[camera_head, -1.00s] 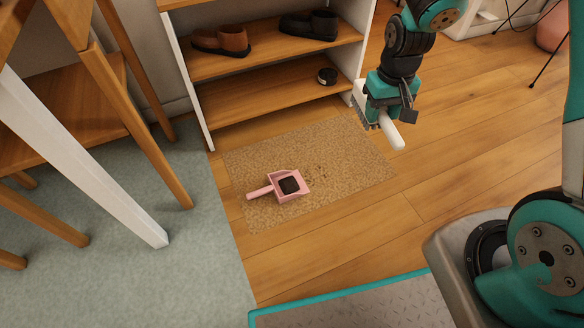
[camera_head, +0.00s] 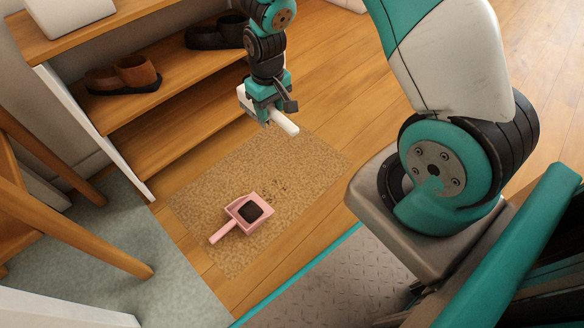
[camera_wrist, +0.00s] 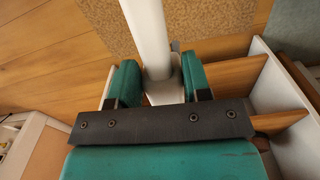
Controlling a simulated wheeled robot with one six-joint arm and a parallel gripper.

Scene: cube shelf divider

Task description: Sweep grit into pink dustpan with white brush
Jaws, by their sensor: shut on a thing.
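The pink dustpan (camera_head: 248,212) lies on the tan mat (camera_head: 205,195), its handle pointing to the lower left. A dark patch fills the middle of the pan; I cannot tell what it is. Grit (camera_head: 279,187) shows as small dark specks on the mat, just right of and beyond the pan. My gripper (camera_head: 268,112) is shut on the white brush (camera_head: 285,124), held above the far edge of the mat. In the wrist view the brush's white handle (camera_wrist: 148,35) sits between the teal fingers. The bristles are hidden there.
A wooden shelf (camera_head: 175,130) with white sides stands behind the mat. Brown shoes (camera_head: 125,75) and black shoes (camera_head: 217,32) sit on it. Wooden furniture legs (camera_head: 75,225) and a grey-green rug (camera_head: 150,250) are at the left. Wood floor is clear right of the mat.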

